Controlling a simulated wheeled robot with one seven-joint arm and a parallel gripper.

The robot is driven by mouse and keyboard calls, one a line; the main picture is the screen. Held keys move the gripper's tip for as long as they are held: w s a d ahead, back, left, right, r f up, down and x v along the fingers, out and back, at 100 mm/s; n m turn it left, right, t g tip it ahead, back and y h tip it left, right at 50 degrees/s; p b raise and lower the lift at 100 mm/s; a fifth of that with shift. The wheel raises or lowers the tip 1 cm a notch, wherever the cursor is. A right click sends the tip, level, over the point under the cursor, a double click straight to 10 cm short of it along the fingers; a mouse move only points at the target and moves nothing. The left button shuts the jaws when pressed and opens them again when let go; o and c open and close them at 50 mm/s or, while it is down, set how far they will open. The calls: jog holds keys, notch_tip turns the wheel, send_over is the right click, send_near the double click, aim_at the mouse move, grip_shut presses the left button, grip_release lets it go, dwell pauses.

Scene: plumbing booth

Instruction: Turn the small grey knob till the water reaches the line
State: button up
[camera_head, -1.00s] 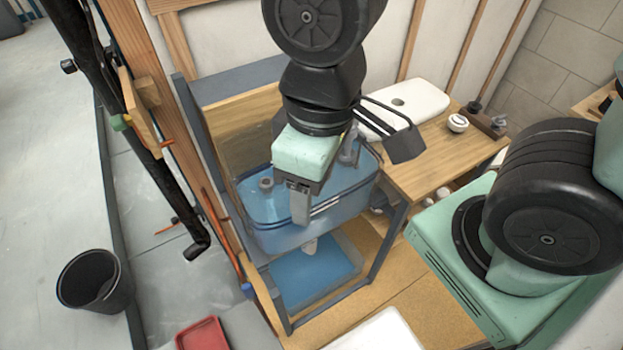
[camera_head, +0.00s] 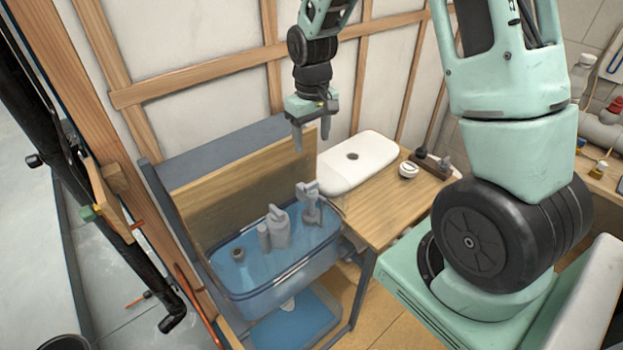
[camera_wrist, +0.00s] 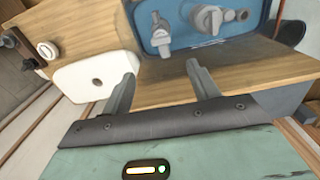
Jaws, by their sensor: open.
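A clear blue tank (camera_head: 245,293) with water in it stands on a frame; pale lines (camera_head: 292,274) mark its front wall. Grey fittings stand in it: a tall one with a knob-like top (camera_head: 278,226), a valve-like one (camera_head: 309,204) at the right, and a low round one (camera_head: 238,254) at the left. I cannot tell for sure which is the small grey knob. The wrist view shows a round grey knob (camera_wrist: 207,18) in the tank (camera_wrist: 172,10). My gripper (camera_head: 312,141) is open and empty, above and behind the tank, apart from the fittings. The exact water level is unclear.
A white slab with a hole (camera_head: 375,160) lies on the wooden counter (camera_head: 385,215) right of the tank. A small white round item (camera_head: 408,170) sits on that counter. A wooden board (camera_head: 215,200) backs the tank, and a studded wall rises behind. A blue tray (camera_head: 290,330) is below.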

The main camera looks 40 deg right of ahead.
aim_at(311, 184)
notch_tip(311, 184, down, 15)
jog(key=p, duration=0.3)
jog(key=shift+r, duration=0.2)
jog(key=c, duration=1)
